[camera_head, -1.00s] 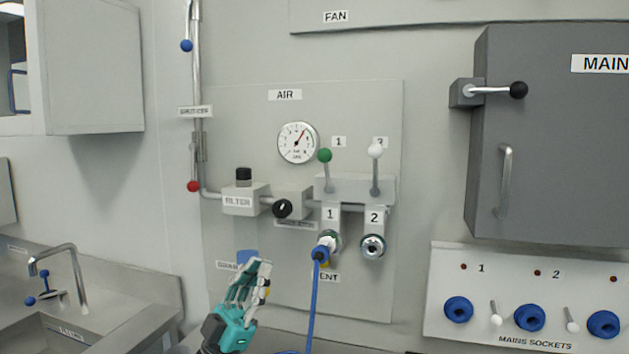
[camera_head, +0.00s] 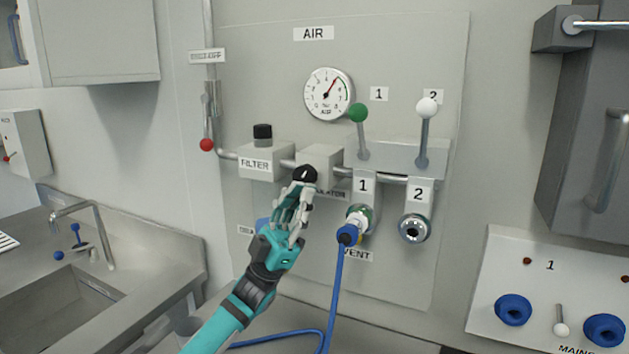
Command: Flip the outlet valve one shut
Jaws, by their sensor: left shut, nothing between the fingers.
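The lever of outlet valve 1 has a green ball knob (camera_head: 358,113) on a thin stem and stands up, tilted slightly left, on the valve block (camera_head: 390,158). The lever of valve 2 has a white knob (camera_head: 427,107) and also stands up. Below, outlet 1 (camera_head: 361,217) has a blue hose (camera_head: 339,285) plugged in; outlet 2 (camera_head: 414,229) is empty. My left gripper (camera_head: 303,194) is shut and empty, in front of the regulator's black knob (camera_head: 304,174), below and left of the green knob and apart from it. My right gripper is not in view.
A sink (camera_head: 60,305) is at lower left. A socket panel (camera_head: 545,290) and a grey cabinet (camera_head: 590,150) are at right.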

